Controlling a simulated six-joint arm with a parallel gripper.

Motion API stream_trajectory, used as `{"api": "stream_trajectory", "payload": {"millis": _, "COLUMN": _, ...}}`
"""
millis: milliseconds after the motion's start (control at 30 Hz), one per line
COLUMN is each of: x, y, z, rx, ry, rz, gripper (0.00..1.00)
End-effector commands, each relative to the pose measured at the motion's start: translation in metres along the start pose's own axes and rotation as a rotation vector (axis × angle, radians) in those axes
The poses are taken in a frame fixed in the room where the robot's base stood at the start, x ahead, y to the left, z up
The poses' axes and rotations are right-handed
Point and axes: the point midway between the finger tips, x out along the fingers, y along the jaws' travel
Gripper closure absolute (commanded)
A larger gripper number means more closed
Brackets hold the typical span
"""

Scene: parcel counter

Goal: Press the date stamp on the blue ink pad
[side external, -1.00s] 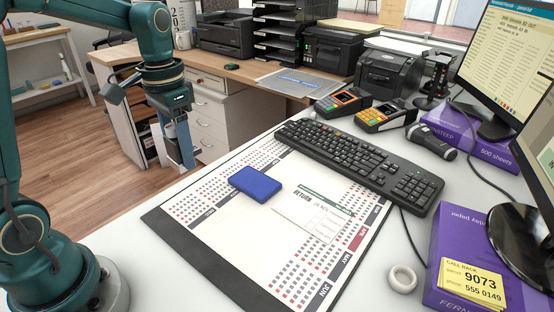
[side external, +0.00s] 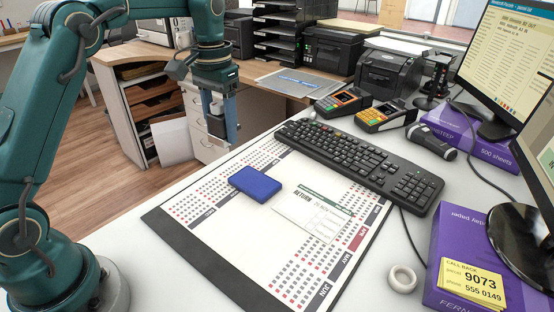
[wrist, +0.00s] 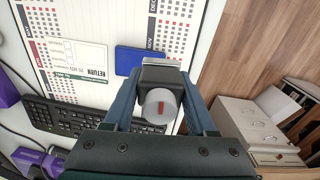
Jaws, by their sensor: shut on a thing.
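The date stamp (wrist: 160,103), with a round grey knob marked in red and a dark body, is between the fingers of my gripper (side external: 222,132). My gripper is shut on it; in the side view the fingers largely hide it. The blue ink pad (side external: 255,184) lies flat on the desk calendar mat (side external: 190,222). It also shows in the wrist view (wrist: 137,59), just beyond the stamp. The gripper is in the air, up and left of the pad in the side view, apart from it.
A white return slip (side external: 310,214) lies beside the pad. A black keyboard (side external: 362,163) lies behind them. The mat's front left is clear.

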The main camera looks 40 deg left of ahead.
Motion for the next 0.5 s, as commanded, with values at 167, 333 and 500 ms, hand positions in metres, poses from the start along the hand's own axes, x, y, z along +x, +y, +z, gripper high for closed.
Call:
{"api": "stream_trajectory", "payload": {"millis": 167, "x": 0.017, "y": 0.019, "z": -0.025, "rx": 0.019, "ry": -0.001, "rz": 0.000, "gripper": 1.00}}
{"api": "stream_trajectory", "payload": {"millis": 333, "x": 0.037, "y": 0.036, "z": -0.036, "rx": 0.057, "ry": -0.002, "rz": 0.000, "gripper": 1.00}}
{"api": "stream_trajectory", "payload": {"millis": 500, "x": 0.046, "y": 0.041, "z": -0.035, "rx": 0.071, "ry": 0.002, "rz": 0.000, "gripper": 1.00}}
